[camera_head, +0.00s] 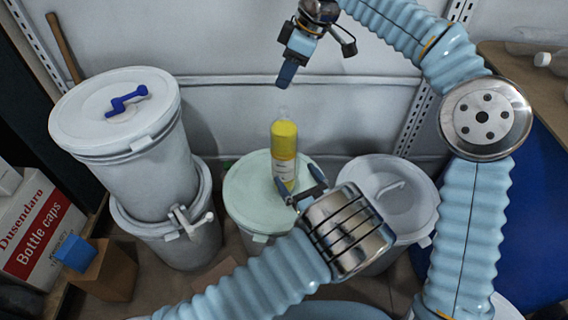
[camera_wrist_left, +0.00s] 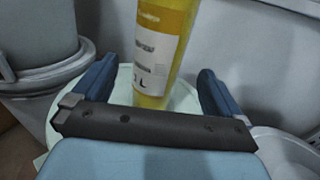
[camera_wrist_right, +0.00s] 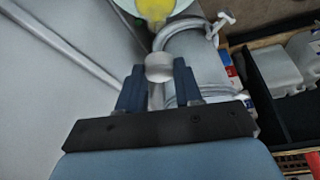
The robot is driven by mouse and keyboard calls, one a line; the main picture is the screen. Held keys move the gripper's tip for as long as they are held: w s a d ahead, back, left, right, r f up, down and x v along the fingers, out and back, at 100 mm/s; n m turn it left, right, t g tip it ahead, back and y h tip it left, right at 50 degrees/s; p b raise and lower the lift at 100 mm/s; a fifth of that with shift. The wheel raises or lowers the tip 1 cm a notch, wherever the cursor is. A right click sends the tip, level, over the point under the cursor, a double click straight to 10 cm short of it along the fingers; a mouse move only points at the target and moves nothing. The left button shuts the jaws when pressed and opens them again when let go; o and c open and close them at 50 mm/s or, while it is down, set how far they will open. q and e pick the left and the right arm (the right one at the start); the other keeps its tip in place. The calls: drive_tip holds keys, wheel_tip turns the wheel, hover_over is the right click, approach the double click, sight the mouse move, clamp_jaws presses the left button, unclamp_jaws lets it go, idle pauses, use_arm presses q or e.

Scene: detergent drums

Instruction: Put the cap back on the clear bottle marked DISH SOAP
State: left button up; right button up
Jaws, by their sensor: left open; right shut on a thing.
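The clear bottle (camera_head: 284,152) with yellow liquid and a white label stands upright on a pale green drum lid (camera_head: 245,190); its clear neck is uncapped. The bottle also shows in the left wrist view (camera_wrist_left: 160,45), its label too blurred to read. My left gripper (camera_head: 297,177) is open low at the bottle, its fingers on either side with gaps visible in the wrist view. My right gripper (camera_head: 286,80) is above the bottle, fingers downward. In the right wrist view it is shut on a whitish cap (camera_wrist_right: 159,67); the cap is not clearly visible in the head view.
Stacked white drums (camera_head: 140,170) stand left, the upper lid holding a blue tool (camera_head: 127,100). A grey lidded drum (camera_head: 392,205) stands right. A bottle caps box (camera_head: 38,222) is lower left. Bottles lie on a shelf (camera_head: 500,62) upper right. A wall is behind.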

use_arm(q)
drive_tip(key=x, duration=0.8)
drive_tip(key=shift+w, duration=0.15)
drive_tip(key=shift+c, duration=0.3)
drive_tip(key=c, duration=1.3)
use_arm(e)
hover_over(287, 119)
drive_tip(key=shift+w+f, duration=0.25)
drive_tip(key=shift+f, duration=1)
drive_tip(key=shift+w+f, duration=0.2)
drive_tip(key=shift+f, duration=1.05)
drive_tip(key=shift+f, duration=0.1)
drive_tip(key=shift+f, duration=0.8)
drive_tip(key=shift+f, duration=0.55)
